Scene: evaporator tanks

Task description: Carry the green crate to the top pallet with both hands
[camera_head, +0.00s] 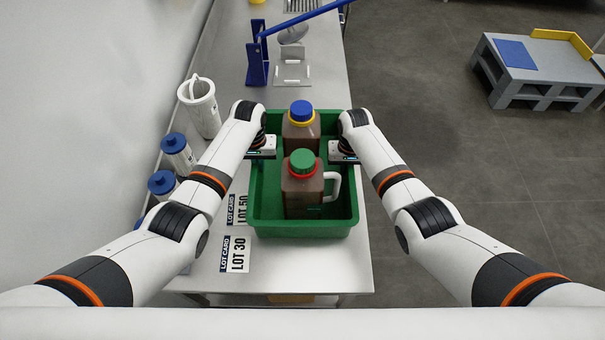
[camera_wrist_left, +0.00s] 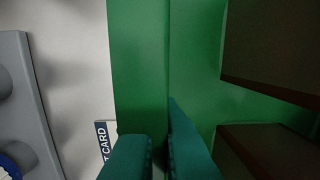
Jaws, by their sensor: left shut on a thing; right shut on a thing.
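The green crate (camera_head: 305,231) is over the steel bench; whether it touches the top is hard to tell. It holds two brown jugs: one with a blue cap (camera_head: 301,111) at the back, one with a green cap (camera_head: 302,162) in front. My left gripper (camera_head: 263,153) is shut on the crate's left wall, which also shows between the fingers in the left wrist view (camera_wrist_left: 142,70). My right gripper (camera_head: 343,156) is shut on the right wall. A grey pallet (camera_head: 545,62) stands on the floor at upper right, with a blue sheet (camera_head: 515,54) and a yellow edge piece (camera_head: 563,40).
The bench (camera_head: 330,277) holds a white pitcher (camera_head: 200,108), blue-capped containers (camera_head: 177,153) and lot cards (camera_head: 236,254) left of the crate. A blue lever stand (camera_head: 257,62) is behind it. A wall runs along the left. Open floor (camera_head: 440,130) lies between bench and pallet.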

